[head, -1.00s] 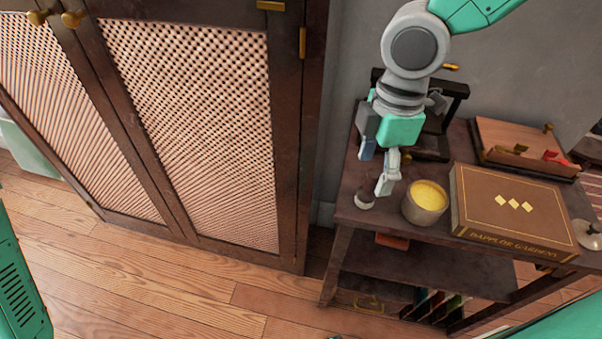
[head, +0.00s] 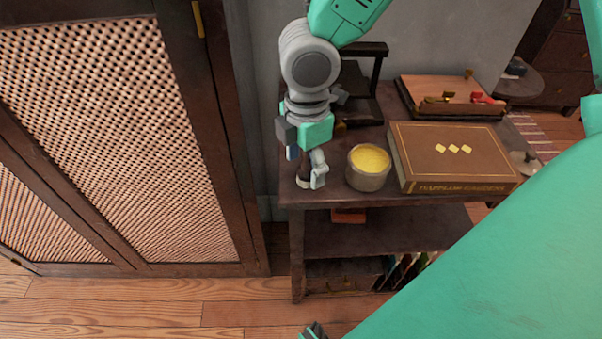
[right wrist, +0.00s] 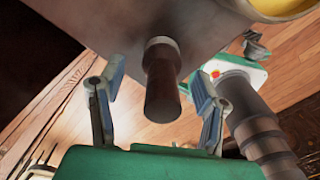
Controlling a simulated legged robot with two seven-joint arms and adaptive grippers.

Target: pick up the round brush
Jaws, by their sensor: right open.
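The round brush (right wrist: 162,78) has a dark brown handle and a pale band at its far end. In the right wrist view it stands between the two spread fingers of my right gripper (right wrist: 155,103), with a gap visible on each side. In the head view my open right gripper (head: 305,168) points down around the brush (head: 303,176) at the table's front left corner, and its fingers partly hide the brush. A small part of what looks like my left gripper (head: 314,331) shows at the bottom edge; its fingers are not clear.
On the dark wooden table (head: 400,203) a pot of yellow stuff (head: 368,167) stands close right of the brush. A brown game box (head: 455,158) lies farther right, and a wooden tray (head: 455,95) behind it. A lattice-door cabinet (head: 110,130) stands left.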

